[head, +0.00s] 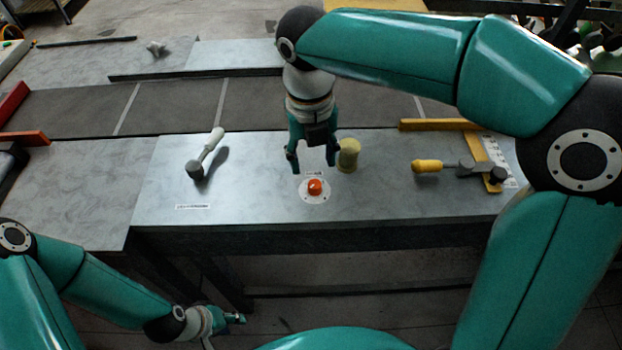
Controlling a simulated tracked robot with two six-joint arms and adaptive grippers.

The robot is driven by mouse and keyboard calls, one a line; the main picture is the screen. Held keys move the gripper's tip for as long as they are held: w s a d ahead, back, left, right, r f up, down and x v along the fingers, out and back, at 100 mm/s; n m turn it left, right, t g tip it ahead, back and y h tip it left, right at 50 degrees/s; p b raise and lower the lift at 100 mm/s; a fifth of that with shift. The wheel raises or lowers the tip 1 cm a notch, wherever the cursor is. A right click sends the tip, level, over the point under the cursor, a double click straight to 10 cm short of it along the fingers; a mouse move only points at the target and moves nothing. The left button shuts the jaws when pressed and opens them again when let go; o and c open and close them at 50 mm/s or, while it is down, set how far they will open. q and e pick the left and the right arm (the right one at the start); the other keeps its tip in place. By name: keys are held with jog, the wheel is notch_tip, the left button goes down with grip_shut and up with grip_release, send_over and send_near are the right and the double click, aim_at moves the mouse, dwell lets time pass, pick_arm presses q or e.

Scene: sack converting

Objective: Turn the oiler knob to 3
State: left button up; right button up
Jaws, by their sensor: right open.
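The oiler knob (315,187) is a small orange-red knob on a round white dial plate (305,195) on the grey table top. The dial's numbers are too small to read, so I cannot tell its setting. My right gripper (313,170) points down just above and behind the knob, with its fingers spread, empty and apart from the knob. My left gripper (240,319) hangs low at the lower left, in front of and below the table edge. Its fingers are too small to tell whether they are open or shut.
A yellowish cylinder (349,155) stands close beside my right gripper's right finger. A pale-handled mallet (209,150) lies to the left. A yellow-handled hammer (428,166) and a yellow square (483,150) lie to the right. The table front (240,216) around the dial is clear.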

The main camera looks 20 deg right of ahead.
aim_at(314, 183)
notch_tip(314, 183, down, 7)
jog(key=shift+d+f, duration=0.1)
jog(key=shift+d, duration=0.05)
grip_shut()
dwell(0.5)
